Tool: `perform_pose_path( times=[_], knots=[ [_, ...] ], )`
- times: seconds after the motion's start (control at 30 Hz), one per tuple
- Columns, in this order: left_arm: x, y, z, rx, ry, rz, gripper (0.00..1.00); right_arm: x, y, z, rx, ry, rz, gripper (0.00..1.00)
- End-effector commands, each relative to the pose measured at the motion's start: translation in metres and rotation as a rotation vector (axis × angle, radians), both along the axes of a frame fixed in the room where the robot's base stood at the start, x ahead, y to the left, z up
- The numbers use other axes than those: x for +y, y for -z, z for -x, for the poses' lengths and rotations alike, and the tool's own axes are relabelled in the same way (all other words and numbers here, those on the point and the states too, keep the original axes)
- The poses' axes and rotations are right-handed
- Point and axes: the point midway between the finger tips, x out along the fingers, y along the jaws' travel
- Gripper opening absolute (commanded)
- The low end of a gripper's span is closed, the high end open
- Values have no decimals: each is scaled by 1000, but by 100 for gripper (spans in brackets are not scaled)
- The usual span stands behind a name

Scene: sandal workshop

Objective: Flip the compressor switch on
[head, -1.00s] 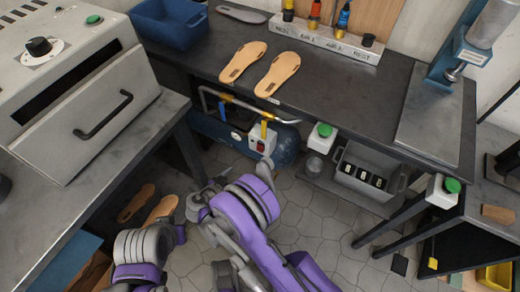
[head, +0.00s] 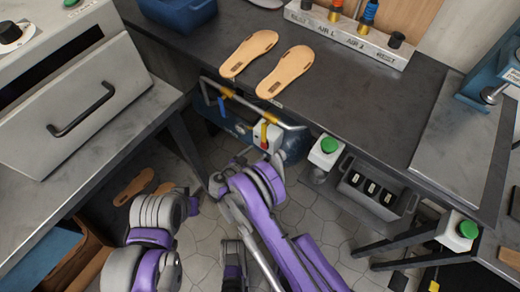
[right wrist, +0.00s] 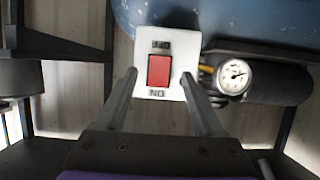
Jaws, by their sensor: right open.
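The compressor is a blue tank (head: 294,146) on the floor under the workbench, and its tank also shows in the right wrist view (right wrist: 235,22). Its white switch box (head: 273,131) carries a red rocker switch (right wrist: 159,71), marked OFF at the top and ON at the bottom, upside down in the right wrist view. I cannot tell which side is pressed. My right gripper (right wrist: 160,82) is open, its fingers on either side of the box's lower part; contact is unclear.
A pressure gauge (right wrist: 234,76) sits right of the switch. The workbench (head: 345,100) overhangs the compressor and bears sandal soles (head: 285,72). A green button box (head: 326,151) and a grey bin (head: 372,195) are to the right. An oven-like machine (head: 75,110) stands left.

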Motion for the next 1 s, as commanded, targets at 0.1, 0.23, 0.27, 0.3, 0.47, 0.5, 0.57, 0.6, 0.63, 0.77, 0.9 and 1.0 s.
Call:
perform_pose_path(
  times=[0.1,0.23,0.27,0.3,0.47,0.5,0.57,0.6,0.63,0.77,0.9,1.0],
  knots=[
    [0,2,0,1,0,0,0,-11,8,-14,0,1,0,70],
    [0,3,0,1,0,0,0,-17,12,-23,0,0,0,70],
    [0,3,0,1,0,0,0,-18,13,-25,0,0,0,70],
    [0,3,0,1,0,0,0,-19,13,-26,0,-1,0,70],
    [0,3,0,1,0,0,0,-20,14,-27,0,-2,0,70],
    [0,3,0,1,0,0,0,-20,14,-27,0,-2,0,70],
    [0,3,0,1,0,0,0,-20,14,-27,0,-1,0,70],
    [0,3,0,1,0,0,0,-20,14,-27,0,-1,0,70],
    [0,3,0,1,0,0,0,-20,14,-27,0,-1,0,65],
    [0,3,0,1,0,0,0,-20,14,-27,0,-1,0,41],
    [0,3,0,1,0,0,0,-20,14,-27,0,-1,0,16],
    [0,3,0,1,0,0,0,-20,14,-27,0,-2,0,0]
  ],
)
